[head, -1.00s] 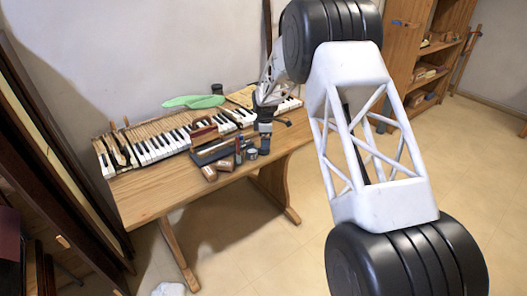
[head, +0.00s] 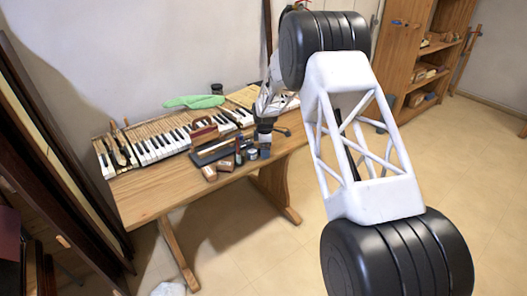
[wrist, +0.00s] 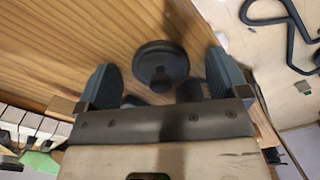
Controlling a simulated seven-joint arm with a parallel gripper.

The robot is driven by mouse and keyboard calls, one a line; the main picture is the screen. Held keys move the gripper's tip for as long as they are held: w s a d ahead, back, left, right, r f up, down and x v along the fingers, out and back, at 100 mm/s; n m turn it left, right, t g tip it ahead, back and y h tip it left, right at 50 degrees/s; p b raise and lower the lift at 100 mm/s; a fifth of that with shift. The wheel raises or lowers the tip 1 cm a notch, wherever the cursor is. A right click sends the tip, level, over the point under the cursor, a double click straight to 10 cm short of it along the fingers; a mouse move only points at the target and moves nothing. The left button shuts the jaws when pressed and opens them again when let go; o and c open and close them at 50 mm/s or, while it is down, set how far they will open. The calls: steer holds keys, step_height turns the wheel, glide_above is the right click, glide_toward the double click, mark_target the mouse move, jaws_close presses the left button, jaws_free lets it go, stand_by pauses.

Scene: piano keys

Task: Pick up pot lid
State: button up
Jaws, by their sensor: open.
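The pot lid (wrist: 160,64) is a dark grey round disc with a knob, lying on the wooden table in the wrist view. My gripper (wrist: 160,60) is open, with one blue-grey finger on each side of the lid. Gaps show between the lid and both fingers, and nothing is held. In the head view my gripper (head: 264,146) points down over the table near its front right part. I cannot make out the lid clearly in the head view.
The table (head: 150,196) bears a row of piano keys (head: 155,148), a green cloth-like piece (head: 194,102), wooden blocks (head: 209,173) and a small dark jar (head: 252,154) close to my gripper. A black bent-rod object (wrist: 285,25) shows in the wrist view. The table's front left is bare.

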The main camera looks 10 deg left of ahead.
stand_by(0.3)
steer(key=c, duration=1)
steer(key=shift+r, duration=0.15)
steer(key=shift+r, duration=4.9)
steer(key=s+a+n, duration=0.1)
steer(key=n, duration=0.2)
steer(key=s+a+n, duration=0.1)
steer(key=a+n, duration=0.1)
steer(key=n, duration=0.1)
steer(key=s+a+r+n, duration=0.1)
steer(key=s+n, duration=0.1)
steer(key=n, duration=0.1)
steer(key=shift+s+a, duration=0.1)
steer(key=shift+a, duration=0.25)
